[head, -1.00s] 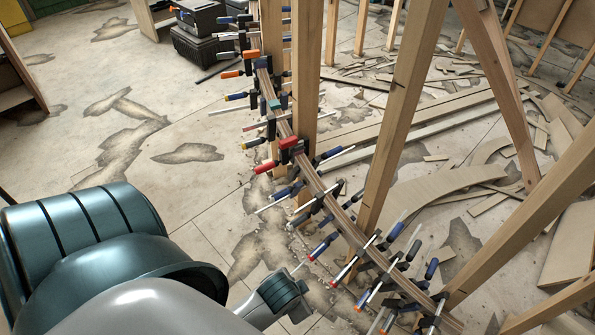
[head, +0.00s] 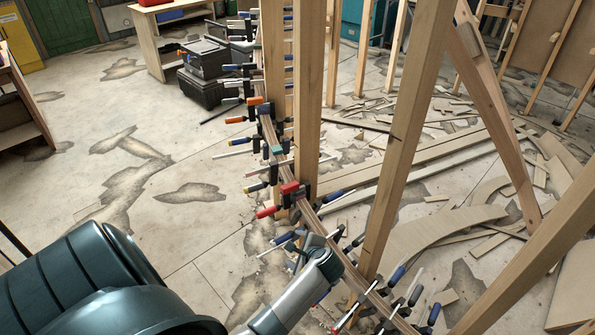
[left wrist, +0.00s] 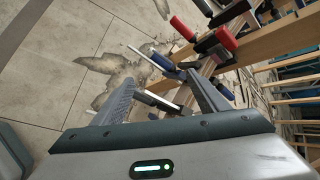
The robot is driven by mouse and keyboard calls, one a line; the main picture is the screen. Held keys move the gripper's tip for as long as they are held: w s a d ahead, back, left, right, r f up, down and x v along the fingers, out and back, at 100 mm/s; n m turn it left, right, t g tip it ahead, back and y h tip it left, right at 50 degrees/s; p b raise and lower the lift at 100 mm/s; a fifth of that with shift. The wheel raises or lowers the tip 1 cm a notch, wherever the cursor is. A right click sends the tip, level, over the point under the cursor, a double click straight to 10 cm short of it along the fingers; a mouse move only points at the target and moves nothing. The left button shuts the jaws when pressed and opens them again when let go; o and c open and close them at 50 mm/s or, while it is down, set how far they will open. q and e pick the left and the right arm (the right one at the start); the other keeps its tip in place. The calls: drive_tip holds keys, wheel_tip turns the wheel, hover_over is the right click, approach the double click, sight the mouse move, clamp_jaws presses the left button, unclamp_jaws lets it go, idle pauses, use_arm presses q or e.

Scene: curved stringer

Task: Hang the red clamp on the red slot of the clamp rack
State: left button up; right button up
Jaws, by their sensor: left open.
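The red clamp (head: 289,188) is fixed on the curved wooden stringer beside a post, with its red handle (head: 267,211) sticking out to the left. In the left wrist view the red clamp's jaw block (left wrist: 226,38) shows at the upper right, beyond the fingertips. My left gripper (left wrist: 168,95) is open, with blue-handled clamps visible beyond and between its fingers. In the head view the end of my left arm (head: 325,264) is below and right of the red clamp, apart from it; its fingers are not clear there. My right gripper and the clamp rack are not seen.
Several blue, orange and yellow-handled clamps line the stringer (head: 318,228) on both sides of the red clamp. Upright wooden posts (head: 308,90) stand close to it. Black toolboxes (head: 205,75) and a workbench (head: 150,45) are at the back. The floor at left is open.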

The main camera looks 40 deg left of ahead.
use_arm(q)
drive_tip(key=w+a+r+m+y, duration=0.2)
drive_tip(key=w+a+r+m, duration=0.1)
drive_tip(key=w, duration=0.4)
drive_tip(key=w+a+r+m+y, duration=0.2)
drive_tip(key=w+a+r+m, duration=0.1)
drive_tip(key=w+m, duration=0.3)
drive_tip(key=w, duration=0.2)
drive_tip(key=shift+w+m, duration=0.3)
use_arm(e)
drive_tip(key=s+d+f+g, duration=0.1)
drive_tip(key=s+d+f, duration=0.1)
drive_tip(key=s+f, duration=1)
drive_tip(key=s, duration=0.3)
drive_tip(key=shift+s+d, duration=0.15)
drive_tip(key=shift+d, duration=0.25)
use_arm(q)
drive_tip(key=shift+a+r, duration=0.1)
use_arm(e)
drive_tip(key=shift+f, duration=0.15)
